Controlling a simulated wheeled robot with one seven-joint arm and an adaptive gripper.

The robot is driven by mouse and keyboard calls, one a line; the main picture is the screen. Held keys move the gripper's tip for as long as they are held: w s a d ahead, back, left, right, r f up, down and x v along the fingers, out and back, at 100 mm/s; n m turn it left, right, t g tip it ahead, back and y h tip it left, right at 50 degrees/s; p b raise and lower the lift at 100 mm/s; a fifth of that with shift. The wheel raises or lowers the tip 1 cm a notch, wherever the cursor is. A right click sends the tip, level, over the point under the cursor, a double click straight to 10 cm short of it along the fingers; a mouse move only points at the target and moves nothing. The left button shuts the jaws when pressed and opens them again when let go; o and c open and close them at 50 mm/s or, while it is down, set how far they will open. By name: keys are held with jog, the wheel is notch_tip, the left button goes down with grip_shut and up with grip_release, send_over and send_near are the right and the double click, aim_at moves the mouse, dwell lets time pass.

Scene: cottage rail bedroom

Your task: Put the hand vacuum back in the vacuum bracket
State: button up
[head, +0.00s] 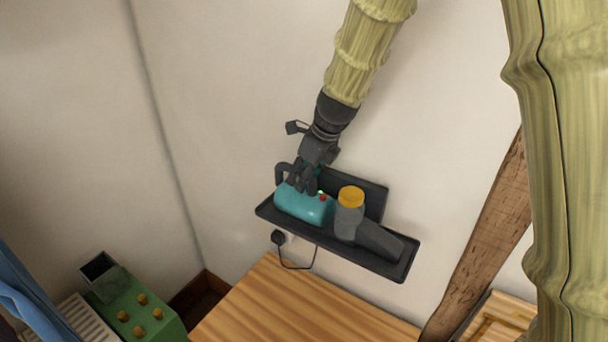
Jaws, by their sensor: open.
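The hand vacuum (300,206) has a teal body, a grey front with a yellow-topped part, and a grey nozzle pointing right. It lies lengthwise in the dark vacuum bracket (330,244), a shallow shelf with a raised rim and back plate, fixed to the wall. My gripper (301,186) is open, fingers pointing down at the teal body's upper side near the dark handle. It hides part of the handle and back plate. I cannot tell whether the fingers touch the vacuum.
A wooden surface (280,310) is below the bracket. A wooden beam (487,240) rises at right.

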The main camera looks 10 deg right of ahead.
jog(key=v, duration=1.1)
jog(key=shift+r, duration=0.35)
jog(key=shift+s+d, duration=0.1)
jog(key=shift+s, duration=0.05)
